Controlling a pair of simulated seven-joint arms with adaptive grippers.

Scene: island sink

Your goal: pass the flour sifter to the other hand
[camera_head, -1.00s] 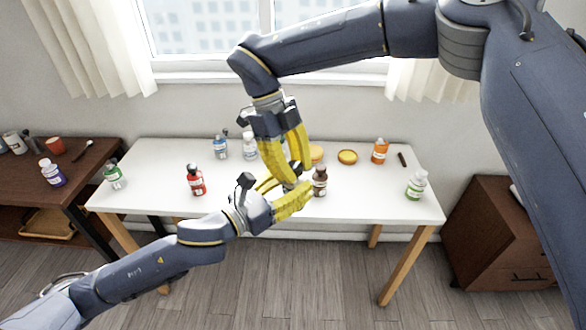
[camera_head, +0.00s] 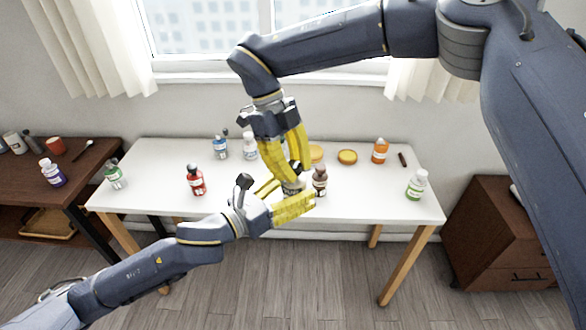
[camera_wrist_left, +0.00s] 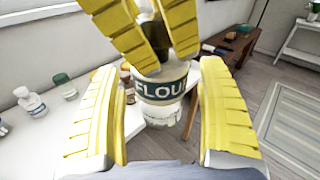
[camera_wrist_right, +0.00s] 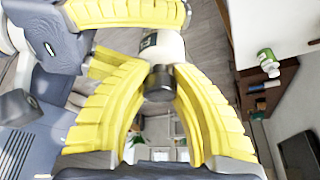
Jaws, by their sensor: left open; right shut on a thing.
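The flour sifter (camera_head: 293,187) is a pale can with a dark band reading "FLOUR", plainest in the left wrist view (camera_wrist_left: 162,86). It hangs upright above the white table. My right gripper (camera_head: 295,170) is shut on its top from above; the right wrist view shows a dark, round part (camera_wrist_right: 158,84) between those fingers. My left gripper (camera_head: 290,198) comes in from the lower left and is open, one finger on each side of the sifter. In the left wrist view I see gaps between the sifter and both left fingers. The fingers hide much of the sifter in the head view.
The white table (camera_head: 240,203) holds several bottles, among them a red one (camera_head: 195,180), a brown one (camera_head: 320,180) close by the grippers, and an orange one (camera_head: 380,151). A brown shelf (camera_head: 85,160) stands left and a brown cabinet (camera_head: 500,240) right.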

